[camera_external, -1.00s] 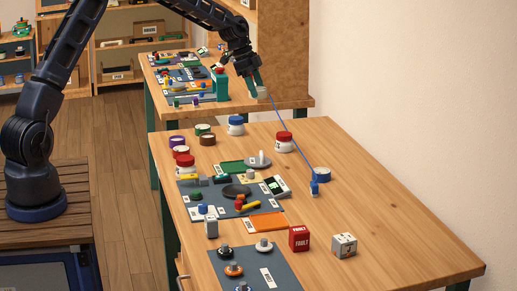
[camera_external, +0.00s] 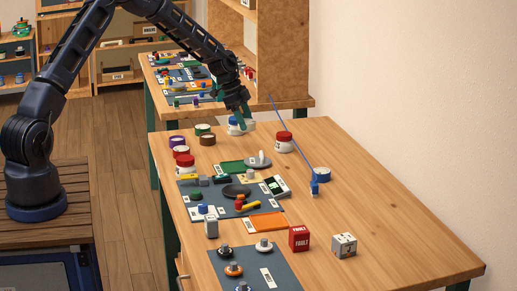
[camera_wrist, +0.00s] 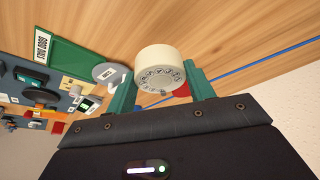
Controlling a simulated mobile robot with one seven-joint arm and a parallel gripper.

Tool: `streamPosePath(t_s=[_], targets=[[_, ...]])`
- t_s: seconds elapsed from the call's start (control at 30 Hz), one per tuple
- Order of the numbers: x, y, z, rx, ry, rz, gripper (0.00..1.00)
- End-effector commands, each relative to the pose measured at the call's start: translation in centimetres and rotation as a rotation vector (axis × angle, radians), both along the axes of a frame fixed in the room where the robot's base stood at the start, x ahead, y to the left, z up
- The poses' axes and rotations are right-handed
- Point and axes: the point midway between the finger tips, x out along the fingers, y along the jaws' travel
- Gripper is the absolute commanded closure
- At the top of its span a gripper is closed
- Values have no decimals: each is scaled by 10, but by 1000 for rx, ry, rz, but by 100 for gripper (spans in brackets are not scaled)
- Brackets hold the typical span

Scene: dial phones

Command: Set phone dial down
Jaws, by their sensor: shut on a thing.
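The phone dial (camera_wrist: 160,68) is a cream round cylinder with a ring of numbered finger holes. In the wrist view it sits between the two green fingers of my gripper (camera_wrist: 160,90), which is shut on it.
An orange tray (camera_external: 268,222), a red FAULT block (camera_external: 299,239) and small parts on grey mats are nearer. The table's right side is largely clear.

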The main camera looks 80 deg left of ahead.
Motion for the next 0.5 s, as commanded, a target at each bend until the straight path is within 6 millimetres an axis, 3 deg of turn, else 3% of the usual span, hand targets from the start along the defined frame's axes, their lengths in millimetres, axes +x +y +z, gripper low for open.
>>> streamPosePath(t_s=[0.1,0.37,0.5], targets=[[0,-1,-18,0,0,-1,73],[1,0,-33,-1,-1,0,73],[0,-1,-50,-2,1,-1,73]])
